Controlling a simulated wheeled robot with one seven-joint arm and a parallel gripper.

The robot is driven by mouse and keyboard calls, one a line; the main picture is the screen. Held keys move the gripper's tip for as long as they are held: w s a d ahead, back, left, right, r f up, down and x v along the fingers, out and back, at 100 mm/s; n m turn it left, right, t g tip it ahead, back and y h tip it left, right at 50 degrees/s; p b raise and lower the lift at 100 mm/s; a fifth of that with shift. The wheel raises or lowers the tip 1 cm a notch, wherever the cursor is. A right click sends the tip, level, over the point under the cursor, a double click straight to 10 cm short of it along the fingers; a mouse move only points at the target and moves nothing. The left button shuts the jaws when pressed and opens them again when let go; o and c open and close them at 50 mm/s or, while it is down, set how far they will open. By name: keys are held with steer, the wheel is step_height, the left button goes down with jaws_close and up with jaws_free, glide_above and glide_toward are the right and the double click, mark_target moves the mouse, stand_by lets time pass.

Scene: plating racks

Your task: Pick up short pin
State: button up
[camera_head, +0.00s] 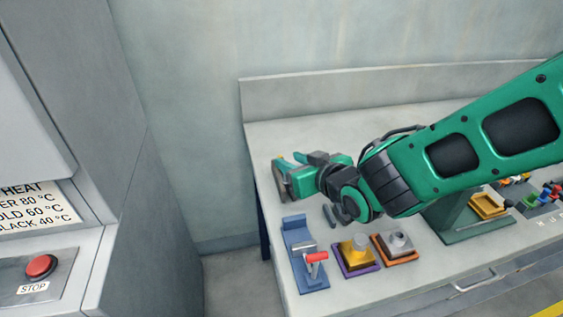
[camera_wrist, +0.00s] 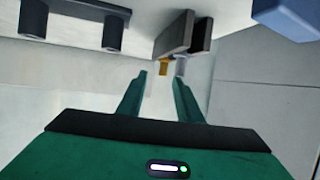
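My gripper (camera_wrist: 158,78) is open in the wrist view, its two green fingers apart with nothing between them. Just beyond the fingertips, a dark grey two-plate block (camera_wrist: 176,36) bears a yellow pin-like piece (camera_wrist: 164,68) and a grey one (camera_wrist: 181,66). I cannot tell for sure which is the short pin. In the head view my gripper (camera_head: 288,163) reaches left over the table's left end, close to the upright grey plate (camera_head: 280,181) with a yellow tip behind it. The arm and fingers partly hide this spot.
On the grey table (camera_head: 290,138) in front stand a blue fixture (camera_head: 296,232) with a red-handled part (camera_head: 316,257), a yellow block on a purple base (camera_head: 355,254) and a grey knob on an orange base (camera_head: 397,243). A low back wall (camera_head: 350,88) runs behind. The table's left edge is close.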

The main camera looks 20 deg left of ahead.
mark_target(281, 156)
steer(key=shift+x, duration=2.95)
steer(key=shift+s+a+r, duration=0.1)
steer(key=shift+a+r, duration=0.05)
jaws_close()
